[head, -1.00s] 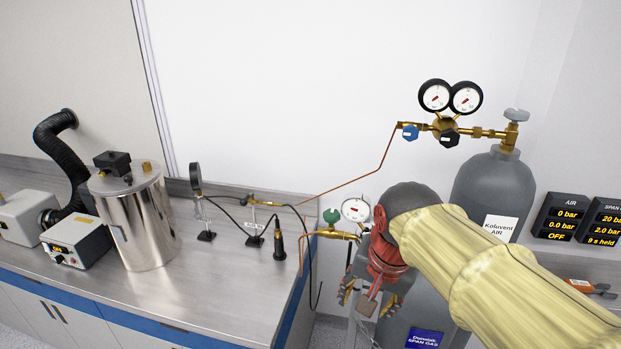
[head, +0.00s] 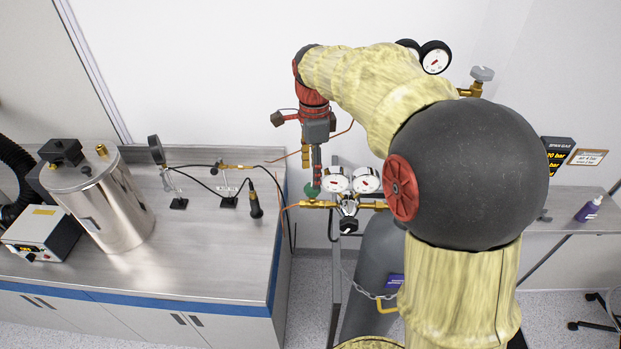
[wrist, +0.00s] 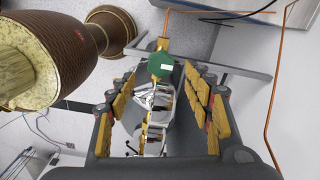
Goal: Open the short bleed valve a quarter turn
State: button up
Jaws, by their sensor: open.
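A green knob (head: 312,190) stands on the brass fitting (head: 318,204) at the left of the regulator with two gauges. It is the likely bleed valve, but I can read no label saying so. In the wrist view the green knob (wrist: 160,64) has a small white label and lies between the finger ends. My gripper (head: 312,172) points down from above, just over the knob. In the wrist view my gripper (wrist: 160,78) is open, its yellow-padded fingers apart on both sides of the knob. I cannot tell whether a finger touches it.
Two regulator gauges (head: 351,180) stand close right of the knob. A thin copper tube (wrist: 274,90) runs along the right of the wrist view. The bench (head: 200,250) at left carries a steel vessel (head: 105,205) and small stands. A chain (head: 370,292) crosses the grey cylinder.

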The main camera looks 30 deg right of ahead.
aim_at(312, 191)
jog(key=shift+w+f, duration=0.1)
jog(key=shift+f, duration=2.35)
jog(key=c, duration=0.3)
jog(key=c, duration=0.8)
jog(key=shift+c, duration=0.3)
jog(key=shift+n, duration=2.8)
jog(key=o, duration=1.1)
